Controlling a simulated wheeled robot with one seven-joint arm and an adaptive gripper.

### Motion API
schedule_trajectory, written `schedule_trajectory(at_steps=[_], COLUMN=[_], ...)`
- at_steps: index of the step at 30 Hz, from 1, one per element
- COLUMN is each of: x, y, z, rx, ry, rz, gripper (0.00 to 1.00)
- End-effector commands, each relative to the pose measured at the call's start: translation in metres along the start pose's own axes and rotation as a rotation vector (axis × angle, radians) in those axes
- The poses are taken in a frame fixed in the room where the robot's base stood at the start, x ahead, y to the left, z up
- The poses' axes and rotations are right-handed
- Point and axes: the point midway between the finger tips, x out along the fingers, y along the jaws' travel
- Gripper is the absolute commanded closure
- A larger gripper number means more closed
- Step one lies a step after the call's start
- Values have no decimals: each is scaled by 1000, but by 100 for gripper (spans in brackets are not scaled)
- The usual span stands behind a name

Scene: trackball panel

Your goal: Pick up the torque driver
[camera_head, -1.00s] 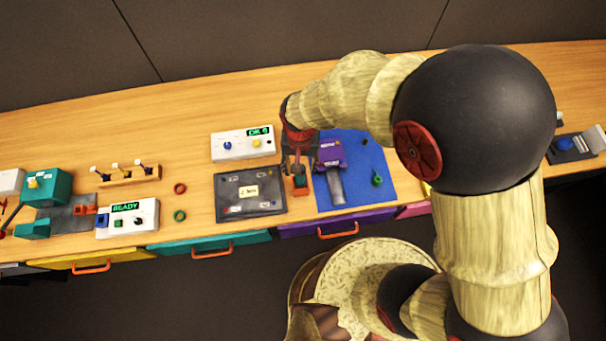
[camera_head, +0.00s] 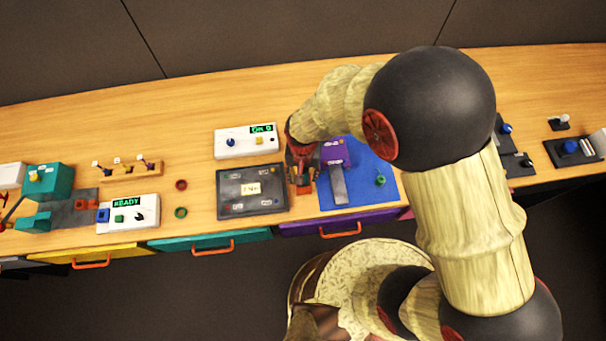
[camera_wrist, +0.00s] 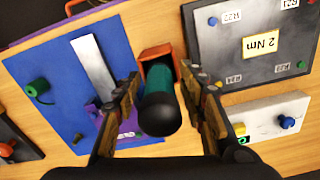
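The torque driver (camera_wrist: 160,102), as I take it, is an upright cylinder with a teal body and a rounded black end. It stands in an orange-red holder (camera_wrist: 155,52) in the wrist view. My gripper (camera_wrist: 159,76) is open, with one finger on each side of the driver. A gap shows between the left finger and the driver; contact on the right side is hard to judge. In the head view my gripper (camera_head: 302,174) is low over the bench and hides most of the driver.
Beside the driver lie a dark panel marked 2 Nm (camera_head: 225,204) and a blue mat (camera_head: 365,190) with a purple-based grey device (camera_head: 336,152). A white control box (camera_head: 232,152) stands behind. Drawers with orange handles line the bench front. Bare wood lies behind these objects.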

Motion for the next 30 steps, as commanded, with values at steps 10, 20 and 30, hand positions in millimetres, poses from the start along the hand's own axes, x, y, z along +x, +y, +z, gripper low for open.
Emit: schedule_trajectory(at_steps=[10, 20, 30], x=[0, 0, -10], y=[0, 0, -1], z=[0, 0, -1], rx=[0, 0, 0], ry=[0, 0, 3], rz=[0, 0, -2], gripper=[81, 99, 100])
